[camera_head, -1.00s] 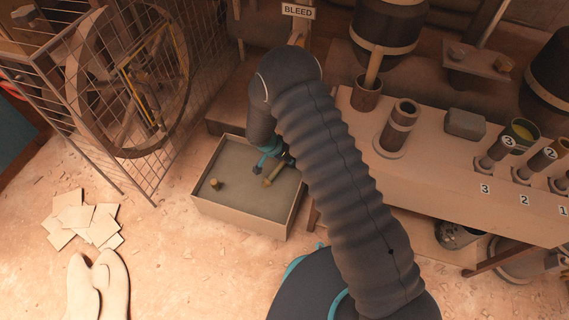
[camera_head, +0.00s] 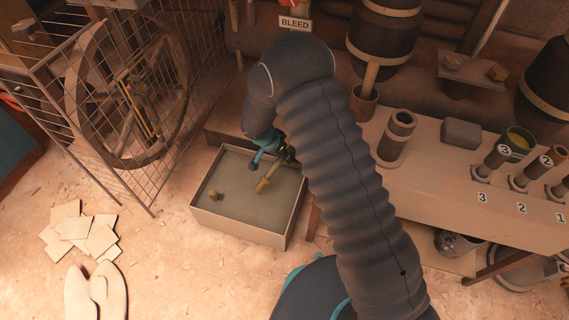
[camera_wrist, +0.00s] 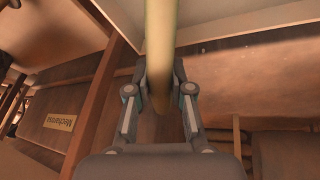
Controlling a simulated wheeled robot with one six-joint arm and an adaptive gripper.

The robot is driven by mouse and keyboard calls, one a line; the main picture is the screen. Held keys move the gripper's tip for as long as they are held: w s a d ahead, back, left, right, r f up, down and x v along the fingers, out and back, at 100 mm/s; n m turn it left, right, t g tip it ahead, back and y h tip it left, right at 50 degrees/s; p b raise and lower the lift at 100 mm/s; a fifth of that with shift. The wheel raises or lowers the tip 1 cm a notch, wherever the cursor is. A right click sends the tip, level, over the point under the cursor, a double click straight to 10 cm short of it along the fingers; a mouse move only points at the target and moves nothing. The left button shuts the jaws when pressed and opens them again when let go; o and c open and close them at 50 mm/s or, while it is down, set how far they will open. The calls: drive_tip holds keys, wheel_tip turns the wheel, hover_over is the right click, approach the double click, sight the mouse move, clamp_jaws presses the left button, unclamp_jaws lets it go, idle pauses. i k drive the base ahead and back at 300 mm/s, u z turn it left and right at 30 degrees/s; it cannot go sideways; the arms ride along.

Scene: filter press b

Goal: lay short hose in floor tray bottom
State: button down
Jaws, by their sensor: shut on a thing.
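The short hose (camera_head: 265,184) is a tan-yellow tube, seen over the floor tray in the head view. In the wrist view the hose (camera_wrist: 160,50) runs up from between the fingers to the top edge. My gripper (camera_head: 272,157), with teal parts, is shut on the hose; both fingers press its sides in the wrist view (camera_wrist: 160,88). The floor tray (camera_head: 238,230) is a shallow, pale-walled box with a grey-green bottom. The hose slants, its lower end over the tray. I cannot tell whether that end touches the bottom. My arm hides the tray's far right side.
A small brown knob-like piece (camera_head: 213,195) stands in the tray's left part. A wire cage (camera_head: 120,100) stands at the left. A bench (camera_head: 440,190) with numbered tubes is at the right.

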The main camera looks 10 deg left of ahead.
sight(271, 201)
drive_tip(key=k, duration=0.9)
drive_tip(key=u, duration=0.25)
drive_tip(key=i, duration=0.45)
drive_tip(key=u, duration=0.15)
